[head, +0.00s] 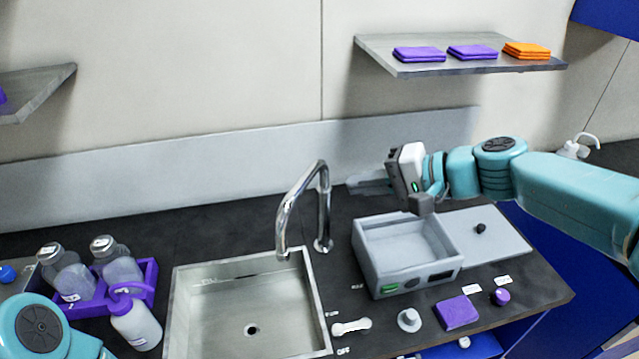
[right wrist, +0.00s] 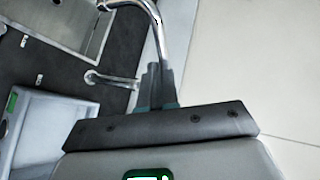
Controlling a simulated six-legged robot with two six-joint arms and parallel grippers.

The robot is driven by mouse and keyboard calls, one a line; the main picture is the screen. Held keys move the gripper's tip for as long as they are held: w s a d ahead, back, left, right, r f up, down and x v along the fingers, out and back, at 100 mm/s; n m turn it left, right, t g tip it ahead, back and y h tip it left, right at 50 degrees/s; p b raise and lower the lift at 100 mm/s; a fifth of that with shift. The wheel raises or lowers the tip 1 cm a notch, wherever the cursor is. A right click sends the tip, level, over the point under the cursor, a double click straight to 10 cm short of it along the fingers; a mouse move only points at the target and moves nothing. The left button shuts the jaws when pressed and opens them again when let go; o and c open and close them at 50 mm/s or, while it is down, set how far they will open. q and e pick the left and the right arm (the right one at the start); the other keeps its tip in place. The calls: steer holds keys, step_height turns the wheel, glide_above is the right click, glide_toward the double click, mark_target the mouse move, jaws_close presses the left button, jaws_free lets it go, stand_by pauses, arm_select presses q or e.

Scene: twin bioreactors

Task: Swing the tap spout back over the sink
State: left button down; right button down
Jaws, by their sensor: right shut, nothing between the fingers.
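The chrome tap (head: 323,205) stands behind the sink's back right corner. Its curved spout ends, in the head view, just inside the rim of the steel sink (head: 321,318) near that corner. My right gripper (head: 352,183) is shut and empty, to the right of the tap's upright, its fingers pointing left towards it. In the right wrist view the shut fingers (right wrist: 153,72) appear close to the spout's bend (right wrist: 157,30); whether they touch cannot be told. The sink (right wrist: 62,22) shows there at upper left. My left gripper is out of view; part of my left arm shows at lower left.
A grey open-topped box (head: 372,272) stands right of the tap, below my right gripper. A purple rack (head: 150,275) with bottles is left of the sink. A shelf (head: 400,70) with folded cloths is above. A white lever (head: 351,326) and a grey knob (head: 409,319) are in front.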

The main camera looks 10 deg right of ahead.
mark_target(301, 191)
steer(key=p+x, duration=0.1)
steer(key=x, duration=0.7)
steer(key=shift+a+p, duration=0.35)
steer(key=shift+w+a+f, duration=0.35)
steer(key=shift+w+f, duration=0.05)
steer(key=shift+w, duration=0.2)
steer(key=shift+s, duration=0.1)
